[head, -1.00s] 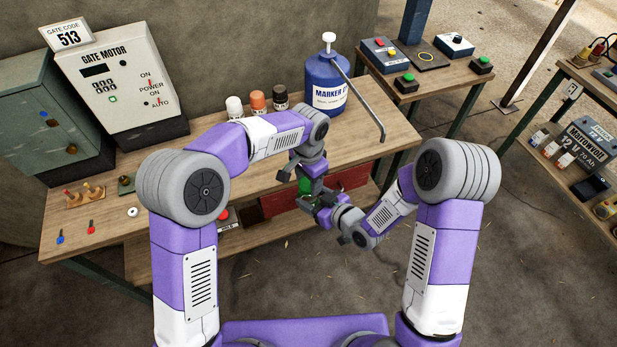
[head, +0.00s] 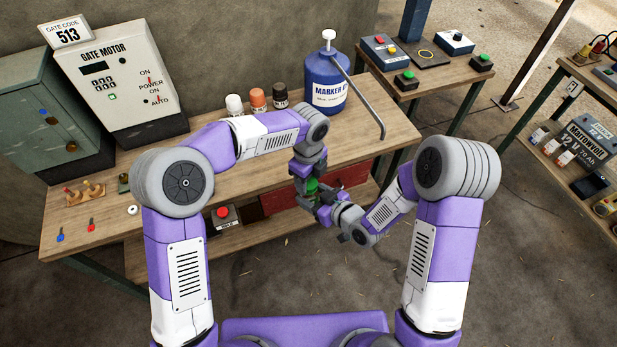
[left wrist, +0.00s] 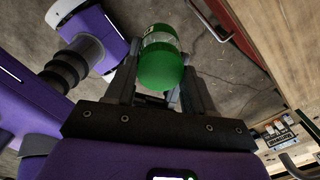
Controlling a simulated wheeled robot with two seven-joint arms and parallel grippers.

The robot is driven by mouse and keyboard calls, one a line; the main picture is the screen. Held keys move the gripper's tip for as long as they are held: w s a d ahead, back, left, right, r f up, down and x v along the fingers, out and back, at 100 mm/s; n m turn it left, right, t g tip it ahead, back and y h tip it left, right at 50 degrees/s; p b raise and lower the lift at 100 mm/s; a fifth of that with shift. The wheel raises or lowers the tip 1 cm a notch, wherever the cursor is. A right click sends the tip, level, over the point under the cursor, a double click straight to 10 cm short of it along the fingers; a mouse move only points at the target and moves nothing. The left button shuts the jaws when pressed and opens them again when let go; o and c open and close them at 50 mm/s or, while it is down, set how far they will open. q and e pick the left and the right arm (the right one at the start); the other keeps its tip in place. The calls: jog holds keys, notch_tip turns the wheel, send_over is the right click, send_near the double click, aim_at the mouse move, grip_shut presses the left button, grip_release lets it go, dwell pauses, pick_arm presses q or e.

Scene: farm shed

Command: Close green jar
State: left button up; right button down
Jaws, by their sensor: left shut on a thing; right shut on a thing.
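The green jar (head: 312,187) is held in the air in front of the table's front edge, between my two grippers. In the left wrist view its green lid (left wrist: 160,70) faces the camera, with a paler, labelled jar body (left wrist: 158,38) beyond it. My left gripper (head: 307,178) points down from above and is shut on the lid; its fingers flank the lid in the left wrist view. My right gripper (head: 322,205) comes from the lower right and is shut on the jar, mostly hidden. The lid appears to meet the body, but I cannot tell how tightly it sits.
The wooden table (head: 180,170) carries a gate motor box (head: 120,80), small bottles (head: 258,98) and a blue marker jug (head: 326,82). A red drawer (head: 285,200) and a red button box (head: 224,215) sit below its front edge. Floor in front is clear.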

pick_arm(q)
jog(key=m, duration=1.5)
jog(key=shift+a+m, duration=0.1)
jog(key=shift+m, duration=0.3)
jog(key=m, duration=0.4)
jog(key=o, duration=1)
